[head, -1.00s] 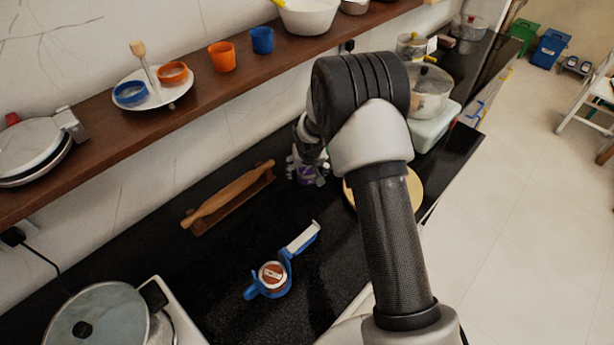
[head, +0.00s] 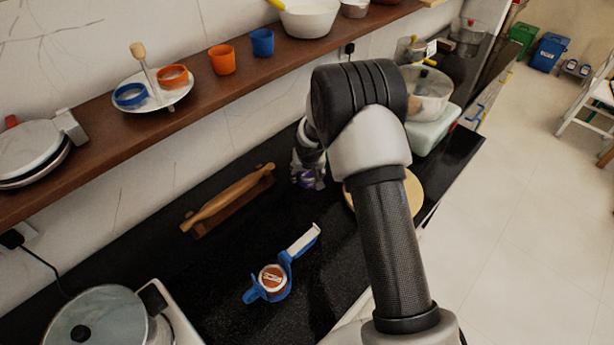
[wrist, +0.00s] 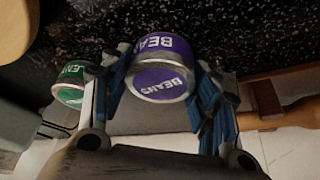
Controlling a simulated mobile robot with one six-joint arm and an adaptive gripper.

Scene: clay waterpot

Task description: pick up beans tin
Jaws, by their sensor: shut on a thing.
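The beans tin (wrist: 160,82) is purple with white BEANS lettering and a metal rim. It sits between the blue-padded fingers of my gripper (wrist: 162,100) in the wrist view, which are shut on it. In the head view, my gripper (head: 308,176) is over the black counter, right of the rolling pin, with a little of the purple tin (head: 305,181) showing. My arm hides part of the area around it. I cannot tell how far the tin is from the counter.
A green tin (wrist: 70,85) stands close to the left finger in the wrist view. A wooden rolling pin (head: 228,198) lies on its stand to the left. A blue tool with a round tin (head: 272,279) lies nearer. The wooden shelf (head: 190,108) runs above.

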